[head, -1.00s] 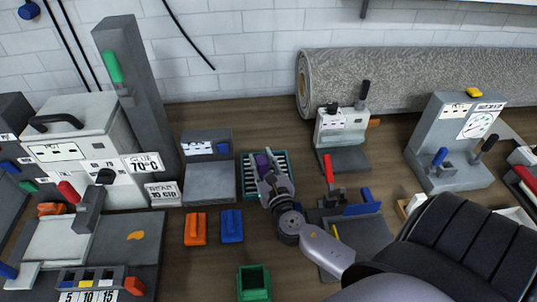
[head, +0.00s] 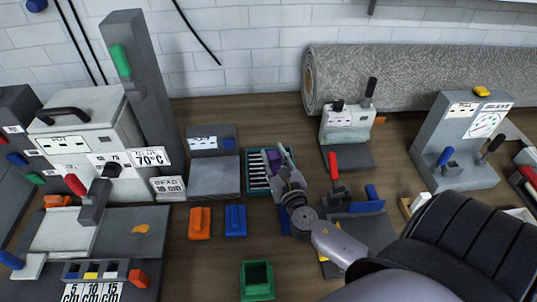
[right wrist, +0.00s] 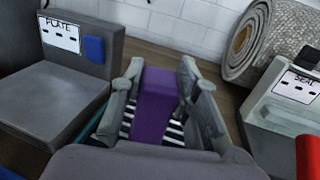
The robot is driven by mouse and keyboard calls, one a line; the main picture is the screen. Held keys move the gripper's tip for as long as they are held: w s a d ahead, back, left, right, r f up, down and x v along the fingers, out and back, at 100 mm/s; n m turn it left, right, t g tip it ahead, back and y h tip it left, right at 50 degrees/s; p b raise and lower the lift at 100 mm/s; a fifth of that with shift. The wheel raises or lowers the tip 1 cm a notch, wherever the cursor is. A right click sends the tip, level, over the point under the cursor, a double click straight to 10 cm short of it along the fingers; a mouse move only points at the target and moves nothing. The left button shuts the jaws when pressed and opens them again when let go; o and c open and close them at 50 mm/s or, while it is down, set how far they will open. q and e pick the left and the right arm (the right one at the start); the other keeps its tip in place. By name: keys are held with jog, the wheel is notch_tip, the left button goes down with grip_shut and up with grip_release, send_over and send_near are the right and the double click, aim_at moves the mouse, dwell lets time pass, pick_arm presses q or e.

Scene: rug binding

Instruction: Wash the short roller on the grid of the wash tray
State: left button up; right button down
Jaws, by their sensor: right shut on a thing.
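The teal wash tray (head: 249,183) stands in the middle of the table, with a pale barred grid in it. My right gripper (head: 283,172) is over the right part of the tray. It is shut on a purple block-like piece (head: 274,157), which looks like the grip of the short roller. In the right wrist view the purple piece (right wrist: 154,105) stands between the two fingers, above the white bars of the grid (right wrist: 173,133). Its lower end is hidden, so I cannot tell whether it touches the bars. My left gripper is not in view.
A grey plate station (head: 214,178) stands left of the tray, and a seal station (head: 345,125) to the right. Orange (head: 200,222) and blue (head: 235,220) blocks and a green open box (head: 257,280) lie in front. A rolled grey rug (head: 420,75) lies behind.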

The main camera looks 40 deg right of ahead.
jog(key=shift+s+d+r, duration=0.1)
jog(key=shift+s+d, duration=0.25)
jog(key=shift+d, duration=0.35)
jog(key=shift+w+a+f, duration=0.15)
jog(key=shift+w+a, duration=0.05)
jog(key=shift+a, duration=0.25)
jog(key=shift+w+a+f, duration=0.15)
jog(key=shift+a, duration=0.25)
jog(key=d, duration=0.1)
jog(key=s+d, duration=0.2)
jog(key=shift+d+r, duration=0.2)
jog(key=shift+d, duration=0.05)
dwell(1.0)
notch_tip(320, 180, up, 8)
jog(key=p, duration=0.7)
jog(key=shift+p, duration=0.4)
